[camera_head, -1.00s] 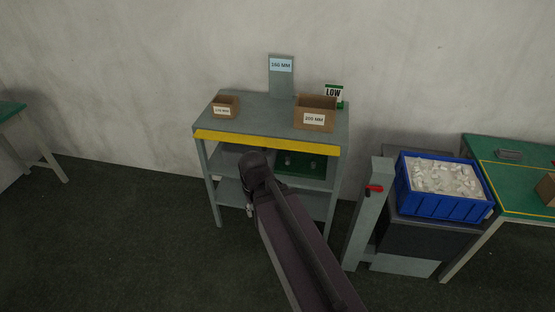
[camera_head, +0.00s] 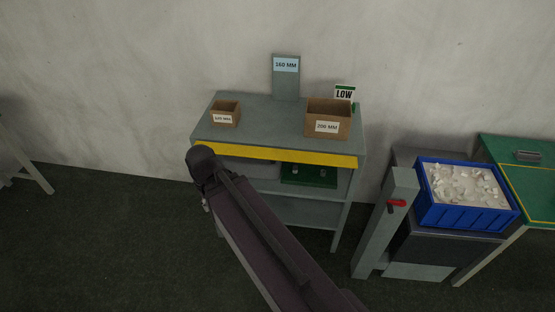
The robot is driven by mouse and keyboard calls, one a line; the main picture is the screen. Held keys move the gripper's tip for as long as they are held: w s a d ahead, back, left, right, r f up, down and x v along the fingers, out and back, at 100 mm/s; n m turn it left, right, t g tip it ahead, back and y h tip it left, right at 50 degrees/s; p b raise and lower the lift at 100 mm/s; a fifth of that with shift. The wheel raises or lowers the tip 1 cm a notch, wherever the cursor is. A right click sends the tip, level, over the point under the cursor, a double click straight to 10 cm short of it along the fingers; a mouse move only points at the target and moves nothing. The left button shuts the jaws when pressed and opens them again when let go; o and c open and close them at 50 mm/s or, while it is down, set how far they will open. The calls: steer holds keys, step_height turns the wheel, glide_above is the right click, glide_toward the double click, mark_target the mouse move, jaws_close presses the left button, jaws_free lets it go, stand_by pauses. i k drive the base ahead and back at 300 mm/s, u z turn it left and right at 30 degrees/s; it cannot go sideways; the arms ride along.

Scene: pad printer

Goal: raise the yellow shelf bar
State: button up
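The yellow shelf bar (camera_head: 290,157) runs along the front edge of the grey shelf unit's top (camera_head: 265,128), roughly level. Its left end is partly hidden behind my arm. My dark arm reaches up from the bottom of the picture, and its rounded joint stands in front of the bar's left part. My gripper cannot be made out; it is hidden or out of the picture. I cannot tell whether anything touches the bar.
On the shelf top stand a small box (camera_head: 225,114), a larger 200 MM box (camera_head: 327,119), a 160 MM sign (camera_head: 286,79) and a LOW sign (camera_head: 344,94). A green tray (camera_head: 309,174) lies below. Right are a post with a red handle (camera_head: 397,204) and a blue bin (camera_head: 465,214).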

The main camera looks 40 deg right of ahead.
mark_target(273, 155)
steer(key=z, duration=0.2)
steer(key=i, duration=1.2)
steer(key=z, duration=1)
steer(key=i, duration=0.45)
steer(key=z, duration=0.3)
steer(key=k, duration=1.7)
steer(key=u, duration=0.05)
